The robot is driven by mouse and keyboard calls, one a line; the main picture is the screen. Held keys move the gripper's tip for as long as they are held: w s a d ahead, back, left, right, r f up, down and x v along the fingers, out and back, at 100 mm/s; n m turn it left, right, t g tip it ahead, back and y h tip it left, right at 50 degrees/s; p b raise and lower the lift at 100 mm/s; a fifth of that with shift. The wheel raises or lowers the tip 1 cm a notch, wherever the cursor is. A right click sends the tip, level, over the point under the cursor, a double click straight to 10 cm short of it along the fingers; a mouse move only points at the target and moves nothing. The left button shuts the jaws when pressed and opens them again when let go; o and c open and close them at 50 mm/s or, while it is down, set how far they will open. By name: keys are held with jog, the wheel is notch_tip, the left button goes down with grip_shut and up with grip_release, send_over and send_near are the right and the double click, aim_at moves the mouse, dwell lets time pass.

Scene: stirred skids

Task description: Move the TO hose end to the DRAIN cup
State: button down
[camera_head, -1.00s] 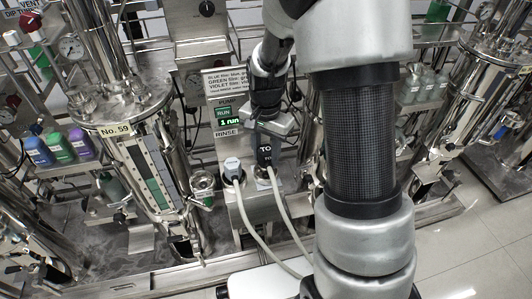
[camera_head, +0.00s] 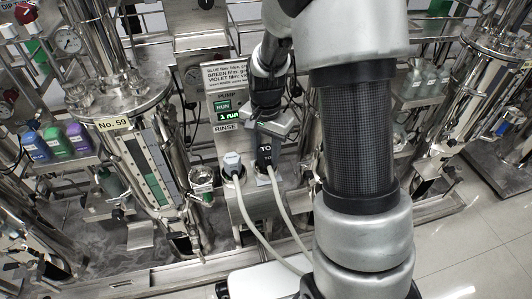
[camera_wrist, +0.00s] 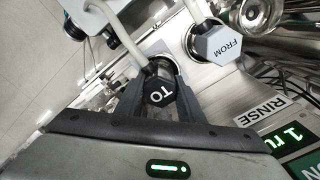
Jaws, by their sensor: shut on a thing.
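The TO hose end (camera_head: 264,152) is a dark block with white lettering and a pale hose, near the RINSE panel. It also shows in the wrist view (camera_wrist: 161,92), between the fingers. My gripper (camera_head: 265,128) is shut on it from above; it shows in the wrist view too (camera_wrist: 160,103). The TO end stands upright at a round metal cup, and I cannot tell whether it is still seated. The grey FROM hose end (camera_head: 232,163) stands just left of it, and in the wrist view (camera_wrist: 215,43) it sits apart from my fingers. I cannot make out a DRAIN label.
A pump panel (camera_head: 226,107) with a lit green display stands behind the hose ends. A steel column marked No. 59 (camera_head: 114,124) and a shelf of coloured bottles (camera_head: 55,143) are at left. A metal cup (camera_head: 202,178) is left of the FROM end. My arm covers the right middle.

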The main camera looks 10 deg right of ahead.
jog(key=shift+f, duration=0.4)
jog(key=c, duration=1.1)
grip_release()
jog(key=shift+r, duration=0.1)
notch_tip(320, 180, up, 30)
jog(key=p, duration=1.5)
jog(key=shift+r+p, duration=0.1)
jog(key=shift+p, duration=0.3)
